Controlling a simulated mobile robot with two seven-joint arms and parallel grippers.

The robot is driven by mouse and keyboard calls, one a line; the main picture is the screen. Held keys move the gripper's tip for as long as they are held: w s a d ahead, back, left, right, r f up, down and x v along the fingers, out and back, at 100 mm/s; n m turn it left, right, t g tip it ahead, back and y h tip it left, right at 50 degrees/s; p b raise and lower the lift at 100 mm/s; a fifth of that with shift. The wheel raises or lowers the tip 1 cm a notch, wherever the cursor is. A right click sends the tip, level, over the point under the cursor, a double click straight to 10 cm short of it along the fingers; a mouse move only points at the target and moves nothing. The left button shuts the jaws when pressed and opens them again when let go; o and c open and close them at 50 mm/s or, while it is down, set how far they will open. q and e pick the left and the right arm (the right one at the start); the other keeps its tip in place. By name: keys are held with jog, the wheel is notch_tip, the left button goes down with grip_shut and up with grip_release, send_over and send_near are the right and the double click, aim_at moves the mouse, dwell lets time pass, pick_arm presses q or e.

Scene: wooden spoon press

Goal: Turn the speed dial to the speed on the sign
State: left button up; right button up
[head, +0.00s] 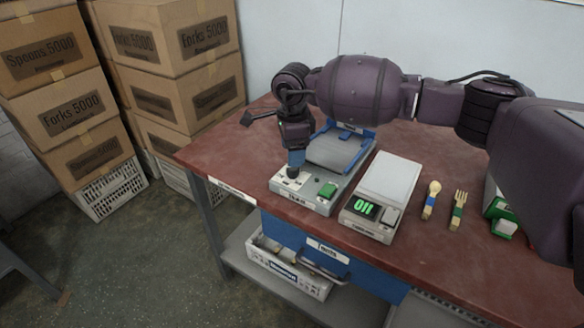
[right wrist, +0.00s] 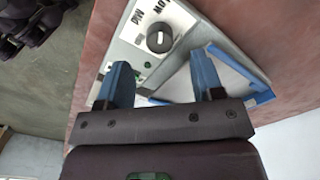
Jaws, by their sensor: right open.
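The speed dial is a round black knob with a light pointer mark (right wrist: 160,38) on the pale panel of a small machine (head: 310,198). Printed letters around it are only partly readable. In the head view the dial (head: 293,174) sits at the left of the panel, just below my right gripper (head: 295,158). In the right wrist view my right gripper (right wrist: 164,78) is open, with two blue fingers and nothing between them. The dial lies beyond the fingertips, apart from them. I cannot make out a speed sign. My left gripper is not in view.
A green button (head: 327,190) is on the same panel. A scale (head: 386,190) with a green display stands to the right, then a spoon (head: 430,200) and a fork (head: 457,210). Stacked cardboard boxes (head: 165,35) stand left of the red table (head: 225,150).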

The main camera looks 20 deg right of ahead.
aim_at(293, 171)
notch_tip(293, 171, down, 6)
jog(key=shift+r+b, duration=0.15)
jog(key=shift+b, duration=0.2)
jog(key=shift+c, duration=0.7)
jog(key=c, duration=0.8)
